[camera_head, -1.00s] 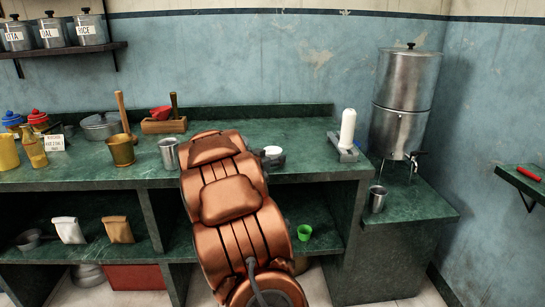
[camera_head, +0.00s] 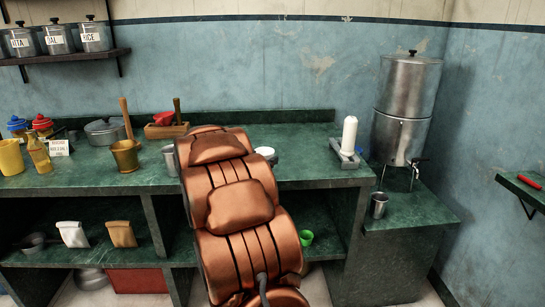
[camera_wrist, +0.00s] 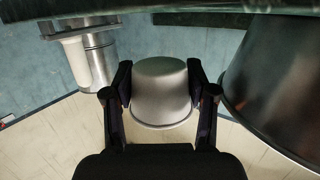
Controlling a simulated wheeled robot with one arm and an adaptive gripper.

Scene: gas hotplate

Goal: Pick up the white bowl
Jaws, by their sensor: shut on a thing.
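The white bowl (camera_wrist: 161,92) is in the middle of the wrist view, between the two fingers of my gripper (camera_wrist: 162,92). The gripper is shut on it, with one finger against each side. The wrist picture is upside down, so the bowl's base shows at the top and its rim at the bottom. Wall shows between the bowl's base and the counter edge, so it looks clear of the counter. In the head view only a small white part of the bowl (camera_head: 265,151) shows past my arm.
A steel cup (camera_head: 170,158) stands close left of my arm; its dark side (camera_wrist: 275,85) fills the wrist view's right. A white cylinder on a metal base (camera_head: 348,135) and a steel urn (camera_head: 405,110) stand to the right. The green counter (camera_head: 305,160) between is clear.

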